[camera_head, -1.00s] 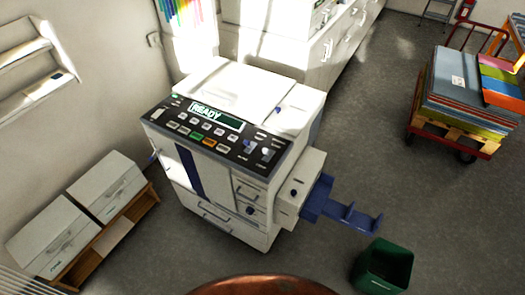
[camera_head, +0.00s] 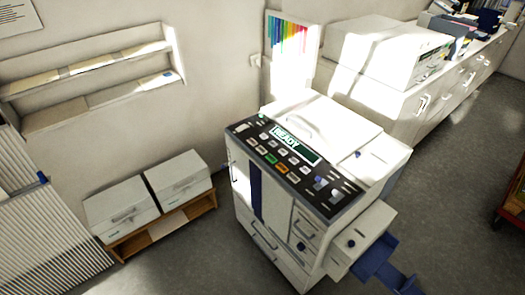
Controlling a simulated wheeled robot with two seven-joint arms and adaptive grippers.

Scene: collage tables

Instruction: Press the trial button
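A white copier-like machine (camera_head: 276,217) stands on the floor right of the middle in the head view. Its dark control panel (camera_head: 337,194) faces me and carries several small buttons, among them a green one (camera_head: 271,158), an orange one (camera_head: 281,168) and several pale ones. The panel's display (camera_head: 297,147) reads READY. The button labels are too small to read, so I cannot tell which is the trial button. Neither of my grippers is in view.
Two white boxes (camera_head: 122,207) sit on a low wooden stand (camera_head: 160,229) left of the machine. A blue tray (camera_head: 378,262) sticks out at its right. White cabinets (camera_head: 440,100) line the back right. Wall shelves (camera_head: 90,75) are at the upper left. Grey floor (camera_head: 455,190) is open at the right.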

